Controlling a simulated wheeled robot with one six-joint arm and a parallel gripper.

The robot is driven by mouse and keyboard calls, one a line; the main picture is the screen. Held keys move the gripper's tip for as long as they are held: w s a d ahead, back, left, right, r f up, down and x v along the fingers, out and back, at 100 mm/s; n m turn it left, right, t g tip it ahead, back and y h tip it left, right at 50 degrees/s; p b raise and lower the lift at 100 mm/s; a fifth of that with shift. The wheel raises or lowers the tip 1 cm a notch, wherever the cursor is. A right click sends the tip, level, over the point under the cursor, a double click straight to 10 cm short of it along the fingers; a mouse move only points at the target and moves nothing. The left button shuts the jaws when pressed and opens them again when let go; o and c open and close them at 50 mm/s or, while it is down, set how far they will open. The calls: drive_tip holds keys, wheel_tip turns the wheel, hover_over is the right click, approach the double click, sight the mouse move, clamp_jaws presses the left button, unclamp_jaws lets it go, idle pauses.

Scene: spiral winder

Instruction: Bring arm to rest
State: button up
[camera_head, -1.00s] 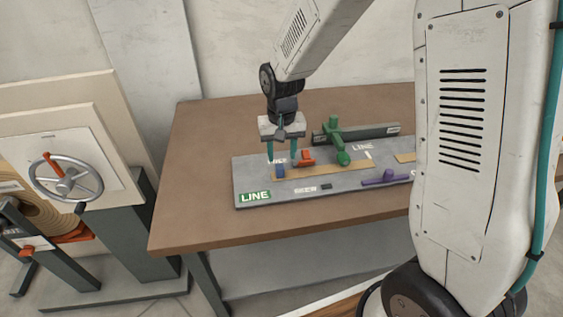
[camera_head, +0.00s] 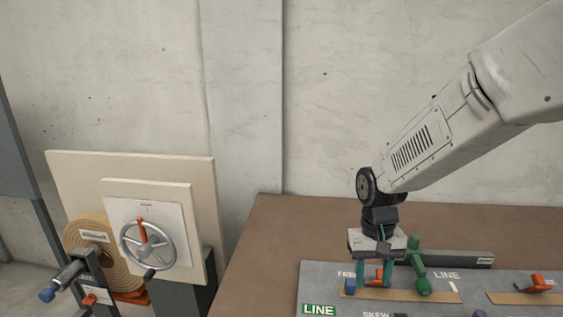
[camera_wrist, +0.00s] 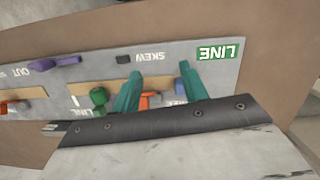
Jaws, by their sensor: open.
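My arm reaches in from the upper right of the head view, bent down at the wrist. My gripper (camera_head: 374,277) hangs over the grey control board (camera_head: 328,288) on the table, its two green fingers apart with nothing seen held between them. An orange lever (camera_head: 376,273) and a small blue knob (camera_head: 350,287) are close by the fingers; I cannot tell whether they touch. In the wrist view, the spread fingers (camera_wrist: 160,76) point over the board near the word SKEW and the green LINE plate (camera_wrist: 218,49).
A green handle (camera_head: 418,274) stands close right of my gripper. Another orange lever (camera_head: 535,284) is farther right. The brown table (camera_head: 300,228) is bare behind the board. The winder with its handwheel (camera_head: 146,245) and tan spiral roll (camera_head: 90,232) stands left. A concrete wall is behind.

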drive_tip(key=s+d+r+t, duration=0.1)
drive_tip(key=s+d+r, duration=0.1)
drive_tip(key=s+r, duration=0.5)
drive_tip(key=s+d+r+t, duration=0.2)
drive_tip(key=s+r, duration=0.5)
drive_tip(key=s, duration=0.6)
drive_tip(key=shift+s+d+r, duration=0.25)
drive_tip(key=shift+s+d, duration=0.05)
drive_tip(key=shift+d, duration=0.2)
